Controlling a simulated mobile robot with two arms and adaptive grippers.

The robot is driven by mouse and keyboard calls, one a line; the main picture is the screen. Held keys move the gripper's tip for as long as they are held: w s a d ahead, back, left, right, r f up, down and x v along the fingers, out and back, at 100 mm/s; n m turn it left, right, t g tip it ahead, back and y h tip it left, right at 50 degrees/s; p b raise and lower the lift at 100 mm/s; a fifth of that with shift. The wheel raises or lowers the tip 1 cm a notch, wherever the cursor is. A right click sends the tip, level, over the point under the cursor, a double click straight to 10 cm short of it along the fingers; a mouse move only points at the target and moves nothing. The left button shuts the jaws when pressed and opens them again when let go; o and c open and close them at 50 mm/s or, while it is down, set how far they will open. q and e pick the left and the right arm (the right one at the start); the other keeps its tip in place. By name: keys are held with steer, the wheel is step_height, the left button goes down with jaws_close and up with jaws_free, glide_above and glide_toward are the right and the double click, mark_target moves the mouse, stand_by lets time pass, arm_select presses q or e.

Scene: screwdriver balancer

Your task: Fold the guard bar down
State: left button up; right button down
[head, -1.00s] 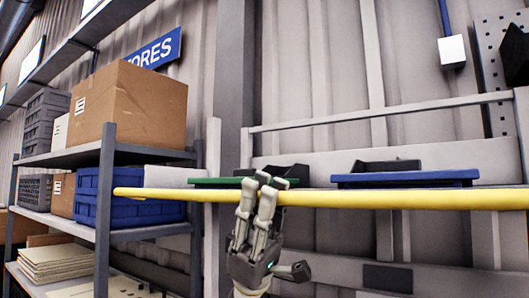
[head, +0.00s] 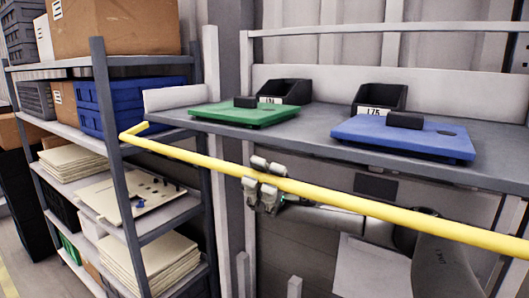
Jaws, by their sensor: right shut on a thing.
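The yellow guard bar (head: 345,204) crosses the head view from the left, by the shelf rack, to the right edge. It runs in front of the grey bench and below the level of its top. Its left end is bent. My right gripper (head: 264,184) is shut on the bar near the middle of the view, its fingers wrapped over it. My right arm reaches it from the lower right, below the bar. My left gripper is not in view.
A bench (head: 318,131) behind the bar holds a green board (head: 243,114), a blue board (head: 402,138) and two black bins (head: 378,97). A shelf rack (head: 118,150) with boxes and stacked sheets stands close on the left, near the bar's bent end.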

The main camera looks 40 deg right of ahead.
steer(key=shift+d+f+m+t+p, duration=0.1)
steer(key=shift+f+m+t+p, duration=0.25)
steer(key=shift+m+t+p, duration=0.3)
steer(key=shift+f, duration=0.1)
steer(key=c, duration=1.4)
jaws_free()
steer(key=shift+o, duration=0.2)
